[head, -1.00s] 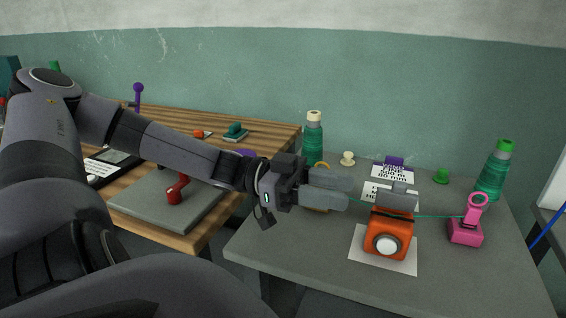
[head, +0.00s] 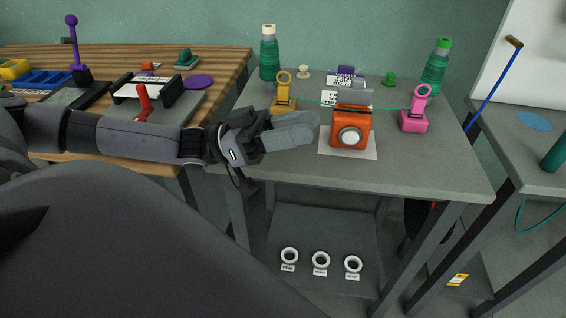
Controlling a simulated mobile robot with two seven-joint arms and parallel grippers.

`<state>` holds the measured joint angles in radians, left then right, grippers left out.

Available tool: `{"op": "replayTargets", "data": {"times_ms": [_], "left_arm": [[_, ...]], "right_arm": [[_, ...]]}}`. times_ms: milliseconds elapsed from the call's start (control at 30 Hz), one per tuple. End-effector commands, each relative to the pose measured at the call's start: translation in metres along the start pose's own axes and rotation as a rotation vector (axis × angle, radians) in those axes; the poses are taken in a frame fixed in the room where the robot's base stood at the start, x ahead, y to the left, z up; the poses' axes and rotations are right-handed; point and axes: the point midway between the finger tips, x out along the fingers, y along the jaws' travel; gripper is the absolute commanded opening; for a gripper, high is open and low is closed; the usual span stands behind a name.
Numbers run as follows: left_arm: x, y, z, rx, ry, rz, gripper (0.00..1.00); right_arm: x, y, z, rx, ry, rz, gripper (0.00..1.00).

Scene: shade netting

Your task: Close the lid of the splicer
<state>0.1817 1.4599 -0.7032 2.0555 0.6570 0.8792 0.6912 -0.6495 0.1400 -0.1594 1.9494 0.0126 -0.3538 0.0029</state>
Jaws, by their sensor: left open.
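The splicer (head: 345,125) is an orange box with a round white knob on its front. It stands on a white sheet on the grey table. Its grey lid (head: 357,96) stands up at the top back, open. A thin green cord runs by the splicer between a yellow clamp (head: 283,104) on the left and a pink clamp (head: 414,122) on the right. My left gripper (head: 314,124) is open and empty, just left of the splicer at about its height in the picture. Its two fingers overlap, pointing right. My right gripper is out of view.
Green twine spools (head: 269,58) stand at the table's back left and back right (head: 436,70). The front of the grey table (head: 400,175) is clear.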

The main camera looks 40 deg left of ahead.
Motion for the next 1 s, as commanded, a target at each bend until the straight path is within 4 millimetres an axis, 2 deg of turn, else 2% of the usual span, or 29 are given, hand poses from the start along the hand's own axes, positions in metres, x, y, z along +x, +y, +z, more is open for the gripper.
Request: {"op": "replayTargets", "data": {"times_ms": [1000], "left_arm": [[0.074, 0.042, 0.022, -0.278, 0.453, 0.037, 0.41]], "right_arm": [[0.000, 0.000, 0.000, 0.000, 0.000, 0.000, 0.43]]}}
